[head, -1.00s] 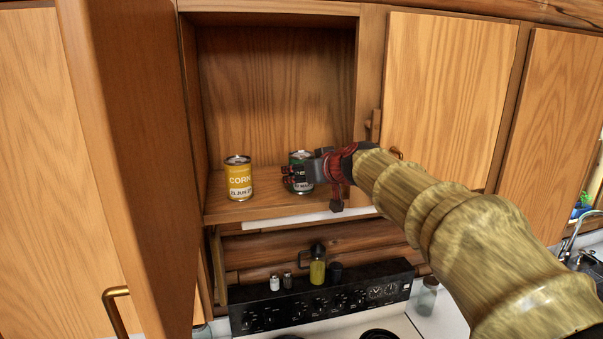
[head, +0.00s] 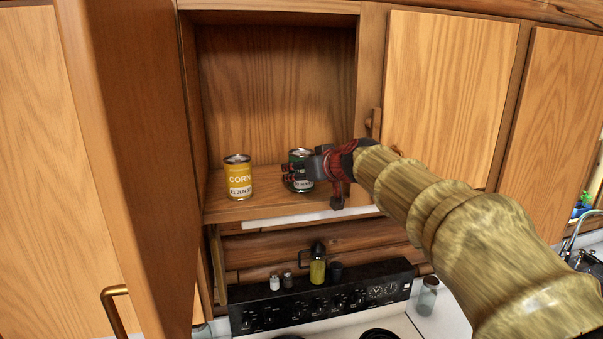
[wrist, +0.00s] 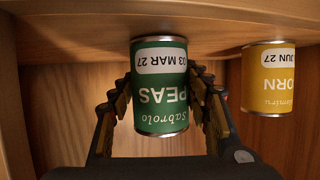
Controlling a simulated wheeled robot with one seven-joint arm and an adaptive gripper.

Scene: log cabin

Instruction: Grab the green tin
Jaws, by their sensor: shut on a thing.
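The green tin of peas (head: 301,156) is at the right side of the open cupboard, partly hidden behind my gripper (head: 296,173). In the wrist view, which looks upside down, the green tin (wrist: 160,120) sits between both fingers of my gripper (wrist: 164,92). The fingers press against its two sides, so my gripper is shut on it. The tin looks upright, at or very near the shelf; I cannot tell whether its base touches the board.
A yellow corn tin (head: 238,178) stands on the shelf (head: 270,207) to the left, apart from the green one; it also shows in the wrist view (wrist: 268,80). An open cupboard door (head: 125,150) is at left. A stove (head: 330,300) with small bottles is below.

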